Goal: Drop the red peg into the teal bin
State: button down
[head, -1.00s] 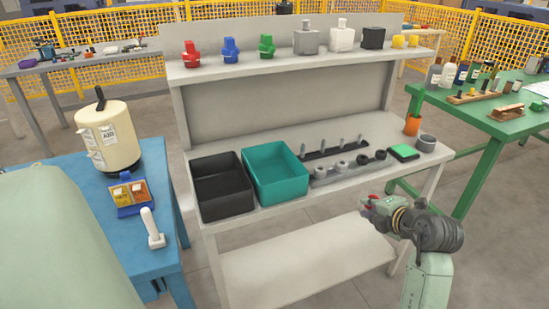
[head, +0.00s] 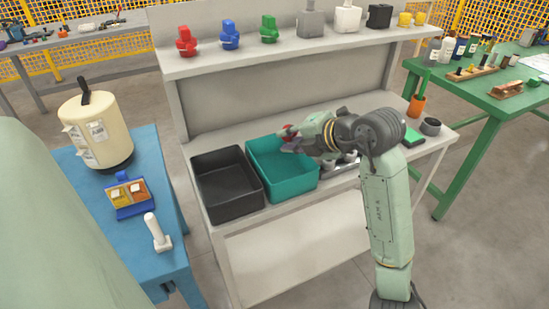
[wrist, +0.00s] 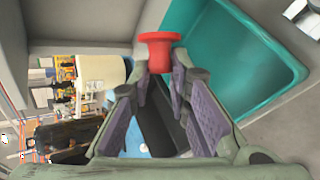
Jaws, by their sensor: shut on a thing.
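The red peg (wrist: 158,50) is held between the fingertips of my gripper (wrist: 158,85) in the wrist view. In the head view a bit of the red peg (head: 288,130) shows at the tip of my gripper (head: 289,141). The teal bin (head: 285,190) stands on the bench, and my gripper is above its far right part. In the wrist view the teal bin (wrist: 262,85) lies to the right of the peg. The visible teal floor looks empty; part of the bin is hidden by my gripper.
A black bin (head: 235,208) stands directly left of the teal bin. A shelf (head: 290,52) with several coloured valve-like parts runs above and behind. My arm hides most of the small parts on the bench's right. An orange cup (head: 417,106) stands at the right end.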

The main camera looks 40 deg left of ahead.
jog(key=shift+f+b, duration=2.45)
jog(key=shift+f, duration=0.55)
jog(key=c, duration=1.4)
grip_release()
jog(key=shift+d, duration=0.1)
jog(key=v, duration=1.2)
jog(key=shift+r, duration=0.1)
